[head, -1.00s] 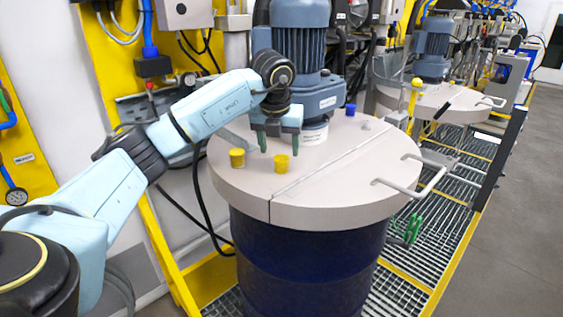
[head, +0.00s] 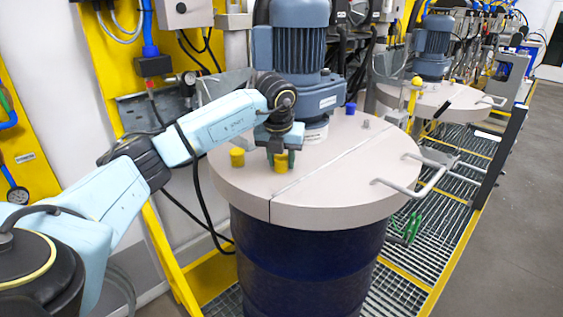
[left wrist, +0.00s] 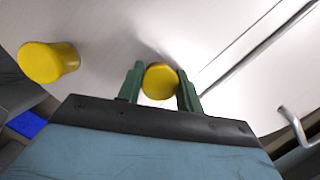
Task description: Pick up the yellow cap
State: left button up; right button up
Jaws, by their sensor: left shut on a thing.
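A yellow cap (head: 281,163) stands on the round, light drum lid (head: 340,190). My left gripper (head: 280,159) reaches down over it, with its green fingers shut on the cap's two sides. The left wrist view shows this cap (left wrist: 160,82) between the fingers of the left gripper (left wrist: 160,88). A second yellow cap (head: 237,158) stands on the lid to the left, apart from the gripper. It also shows at the upper left of the left wrist view (left wrist: 48,62). My right gripper is not in view.
A motor (head: 299,60) rises from the lid behind the gripper. A blue cap (head: 351,108) and a small grey knob (head: 366,124) are at the lid's back. A metal handle (head: 412,182) sticks out at the lid's right. The lid's front right is clear.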

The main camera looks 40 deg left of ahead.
aim_at(281, 157)
pick_arm(q)
notch_tip(281, 157, up, 10)
jog(key=shift+r, duration=0.1)
dwell(0.5)
